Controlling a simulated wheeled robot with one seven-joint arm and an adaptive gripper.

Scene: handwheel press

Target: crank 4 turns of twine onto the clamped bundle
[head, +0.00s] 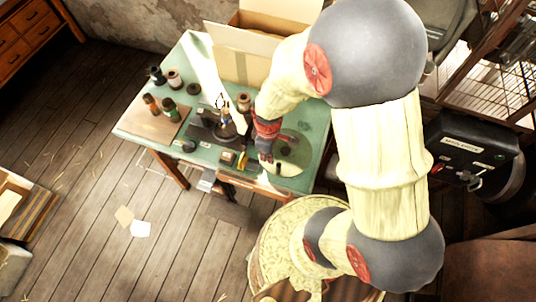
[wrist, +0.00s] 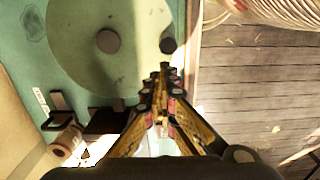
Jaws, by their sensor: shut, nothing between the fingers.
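The clamped bundle (head: 224,116) stands upright on a dark base in the middle of the green bench, small in the head view. A round pale green disc, seemingly the handwheel (head: 297,157), lies flat to the right of it. In the wrist view the disc (wrist: 85,62) has a brown hub (wrist: 108,41) and a dark knob (wrist: 168,45) at its right edge. My gripper (wrist: 163,69) is shut and empty, its tips just below the knob in that view; contact cannot be told. In the head view my gripper (head: 266,157) is over the disc's left side.
Several spools and bottles (head: 168,104) stand on the bench's left side, some on a brown board (head: 150,124). An open cardboard box (head: 239,66) is at the back. A wooden floor (wrist: 250,85) lies beyond the bench edge. A dark control box (head: 468,148) is at the right.

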